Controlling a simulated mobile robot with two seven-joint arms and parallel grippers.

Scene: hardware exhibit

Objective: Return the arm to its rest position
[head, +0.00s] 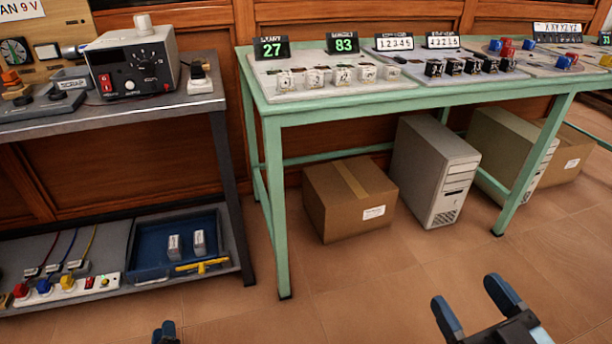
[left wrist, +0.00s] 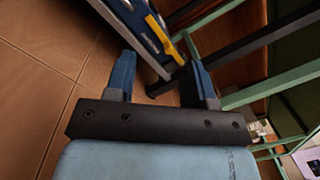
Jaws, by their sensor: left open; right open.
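My left gripper (head: 165,332) barely shows at the bottom edge of the head view, as one dark blue fingertip in front of the left table. In the left wrist view my left gripper (left wrist: 162,78) shows both blue fingers apart with nothing between them. Beyond them are the floor and the lower shelf's blue tray (left wrist: 126,14). My right gripper (head: 476,304) is at the lower right of the head view, open and empty above the bare floor. Most of both arms is out of view.
A grey table (head: 140,113) with a lower shelf stands at left. The blue tray (head: 142,246) on that shelf holds two small blocks. A green table (head: 340,102) stands at right, with a cardboard box (head: 335,215) and computer case (head: 421,165) beneath it. The tiled floor in front is clear.

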